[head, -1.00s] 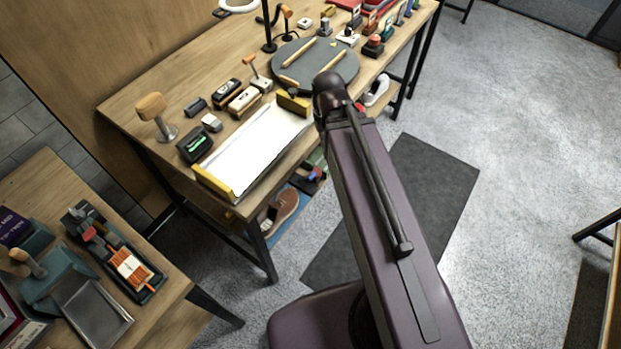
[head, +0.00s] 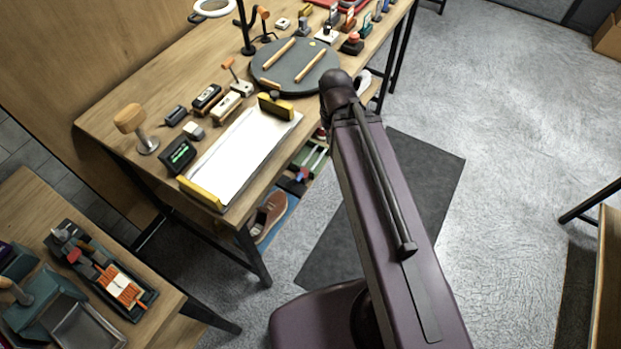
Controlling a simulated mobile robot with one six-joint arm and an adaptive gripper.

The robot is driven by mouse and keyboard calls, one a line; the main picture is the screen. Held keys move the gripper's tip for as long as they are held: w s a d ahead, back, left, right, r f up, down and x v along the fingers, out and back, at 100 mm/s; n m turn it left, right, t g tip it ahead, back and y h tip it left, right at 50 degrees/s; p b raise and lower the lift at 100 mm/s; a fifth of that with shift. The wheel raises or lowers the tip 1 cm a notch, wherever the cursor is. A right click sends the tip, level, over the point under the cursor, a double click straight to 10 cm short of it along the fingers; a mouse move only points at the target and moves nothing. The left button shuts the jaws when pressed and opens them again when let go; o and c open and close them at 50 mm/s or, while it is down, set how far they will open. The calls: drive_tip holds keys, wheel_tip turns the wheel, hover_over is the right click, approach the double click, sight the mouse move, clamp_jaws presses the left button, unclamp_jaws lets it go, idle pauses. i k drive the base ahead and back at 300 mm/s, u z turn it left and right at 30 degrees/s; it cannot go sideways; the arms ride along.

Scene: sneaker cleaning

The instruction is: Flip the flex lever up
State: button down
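No part is clearly marked as the flex lever, and I cannot tell which one it is. One candidate is a small lever with an orange handle (head: 229,63) standing tilted on a pale base on the long workbench (head: 105,113). Another is an upright post with a wooden head (head: 130,118) at the bench's near left corner. A third small orange-topped lever (head: 264,14) stands at the back by a black stand. My purple arm reaches up beside the bench's front edge. My gripper does not show; the arm's dark joint is the farthest part visible.
A white panel with yellow end bars (head: 245,150) and a round grey turntable (head: 283,68) with wooden sticks lie on the bench. Shoes (head: 270,212) sit below. A side table (head: 165,300) with trays stands lower left. Open floor (head: 500,130) lies right.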

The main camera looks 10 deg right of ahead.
sight(300, 176)
drive_tip(key=z, duration=0.2)
drive_tip(key=k, duration=1.45)
drive_tip(key=u, duration=0.5)
drive_tip(key=i, duration=1)
drive_tip(key=u, duration=0.05)
